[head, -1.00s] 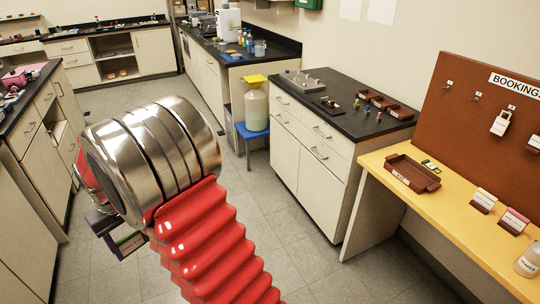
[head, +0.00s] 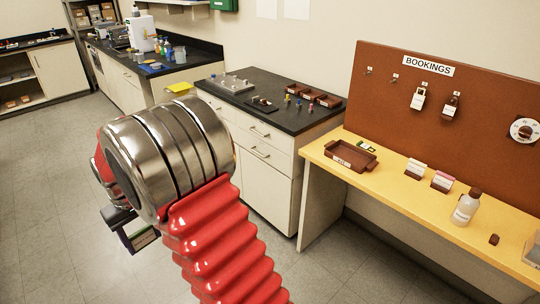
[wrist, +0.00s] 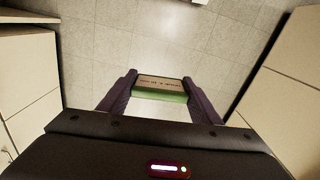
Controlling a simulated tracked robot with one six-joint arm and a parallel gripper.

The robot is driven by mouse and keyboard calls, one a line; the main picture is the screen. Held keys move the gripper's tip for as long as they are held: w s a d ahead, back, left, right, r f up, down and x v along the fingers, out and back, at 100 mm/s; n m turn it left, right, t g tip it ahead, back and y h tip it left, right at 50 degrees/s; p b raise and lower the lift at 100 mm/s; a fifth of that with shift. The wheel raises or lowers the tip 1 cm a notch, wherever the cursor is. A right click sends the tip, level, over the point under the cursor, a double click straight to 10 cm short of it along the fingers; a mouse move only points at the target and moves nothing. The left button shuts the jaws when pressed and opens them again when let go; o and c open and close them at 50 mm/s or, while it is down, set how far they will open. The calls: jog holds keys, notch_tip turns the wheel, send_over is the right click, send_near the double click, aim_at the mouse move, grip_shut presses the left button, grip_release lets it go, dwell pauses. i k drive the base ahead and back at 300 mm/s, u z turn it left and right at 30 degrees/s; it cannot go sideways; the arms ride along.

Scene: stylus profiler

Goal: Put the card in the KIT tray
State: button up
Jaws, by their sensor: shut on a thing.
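My gripper (wrist: 160,92) is shut on a card (wrist: 160,86), seen in the wrist view between the two dark fingers. The card has a tan face with small dark text and a green edge. In the head view the card (head: 143,238) hangs over the floor at lower left, partly hidden by my gripper and arm. The KIT tray (head: 366,165) is a brown open tray with a white label on its front. It stands at the left end of the yellow bench, far to the right of my gripper, and looks empty.
A brown BOOKINGS board (head: 470,130) rises behind. A black-topped cabinet (head: 285,125) stands left of the bench. Open floor lies between.

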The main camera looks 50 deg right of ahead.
aim_at(350, 158)
jog(key=u, duration=1.1)
jog(key=i, duration=0.1)
jog(key=z, duration=2.45)
